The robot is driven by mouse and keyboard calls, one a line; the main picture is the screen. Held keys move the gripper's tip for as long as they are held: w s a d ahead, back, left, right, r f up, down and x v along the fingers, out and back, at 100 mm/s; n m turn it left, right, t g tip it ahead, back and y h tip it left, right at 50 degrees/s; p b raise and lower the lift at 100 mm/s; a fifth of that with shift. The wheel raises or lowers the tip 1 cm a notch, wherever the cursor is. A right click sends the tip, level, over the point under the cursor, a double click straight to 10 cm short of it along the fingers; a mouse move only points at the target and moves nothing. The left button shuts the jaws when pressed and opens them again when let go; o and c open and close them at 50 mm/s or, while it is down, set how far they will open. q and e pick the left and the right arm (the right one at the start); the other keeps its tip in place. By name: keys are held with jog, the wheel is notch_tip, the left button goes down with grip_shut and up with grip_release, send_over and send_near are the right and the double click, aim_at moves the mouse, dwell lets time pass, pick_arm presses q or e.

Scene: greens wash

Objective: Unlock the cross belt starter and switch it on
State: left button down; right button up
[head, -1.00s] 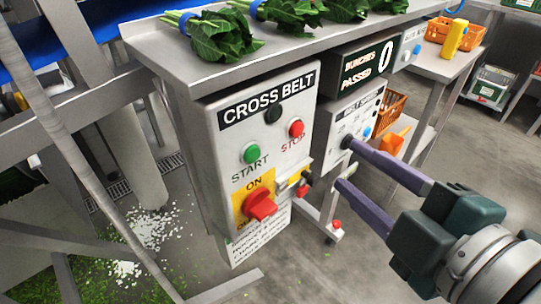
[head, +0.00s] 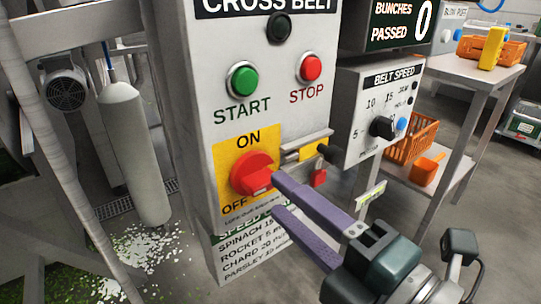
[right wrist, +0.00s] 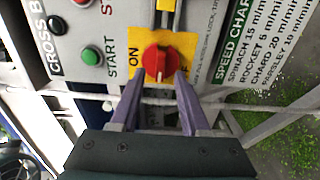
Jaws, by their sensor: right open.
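The cross belt starter (head: 205,80) is a grey box with a dark lamp, a green START button (head: 242,80) and a red STOP button (head: 310,68). My right gripper (head: 279,195) is open at the switch. In the right wrist view the switch (right wrist: 156,62) lies just beyond and between the fingertips. Contact is unclear.
A belt speed box (head: 375,110) with a black dial and a bunch counter (head: 402,22) stand to the right. A side table (head: 465,75) holds orange baskets. A speed chart (head: 250,245) hangs below the switch. A grey cylinder (head: 135,150) stands at left.

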aim_at(269, 188)
jog(key=shift+x, duration=1.85)
jog(key=shift+d, duration=0.1)
jog(key=shift+c, duration=0.2)
grip_shut()
